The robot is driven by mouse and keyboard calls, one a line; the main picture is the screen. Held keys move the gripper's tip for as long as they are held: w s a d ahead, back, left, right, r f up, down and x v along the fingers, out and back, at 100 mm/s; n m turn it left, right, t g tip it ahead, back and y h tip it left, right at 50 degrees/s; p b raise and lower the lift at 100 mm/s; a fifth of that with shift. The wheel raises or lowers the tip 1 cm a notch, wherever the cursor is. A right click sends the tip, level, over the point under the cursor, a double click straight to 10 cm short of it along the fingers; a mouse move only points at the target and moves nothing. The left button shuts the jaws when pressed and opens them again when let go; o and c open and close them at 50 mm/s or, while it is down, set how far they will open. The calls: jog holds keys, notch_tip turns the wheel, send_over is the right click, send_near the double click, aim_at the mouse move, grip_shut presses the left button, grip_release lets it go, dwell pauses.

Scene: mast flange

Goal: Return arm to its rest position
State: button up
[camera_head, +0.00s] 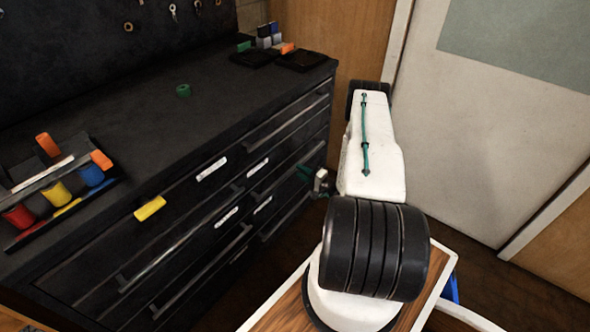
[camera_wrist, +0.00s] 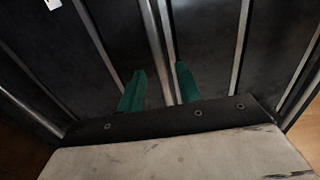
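My white arm (camera_head: 372,150) with its black joint rises over my base and reaches away from it. My gripper (camera_head: 305,172) is small and partly hidden in the head view, low beside the drawer fronts. In the wrist view, the two green fingers of my gripper (camera_wrist: 159,84) stand apart with a gap between them. They hold nothing that I can see. Drawer fronts (camera_wrist: 205,40) and bright handle bars fill the view beyond the fingers. I cannot tell how far the fingertips are from the nearest bar.
A black drawer cabinet (camera_head: 150,150) stands to the left. A rack (camera_head: 60,185) of coloured pieces, a yellow block (camera_head: 150,208), a green ring (camera_head: 183,90) and black trays (camera_head: 300,60) are on it. A pale door (camera_head: 480,130) is to the right.

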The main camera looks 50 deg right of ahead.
jog(key=shift+s+d, duration=0.1)
jog(key=shift+s, duration=1.15)
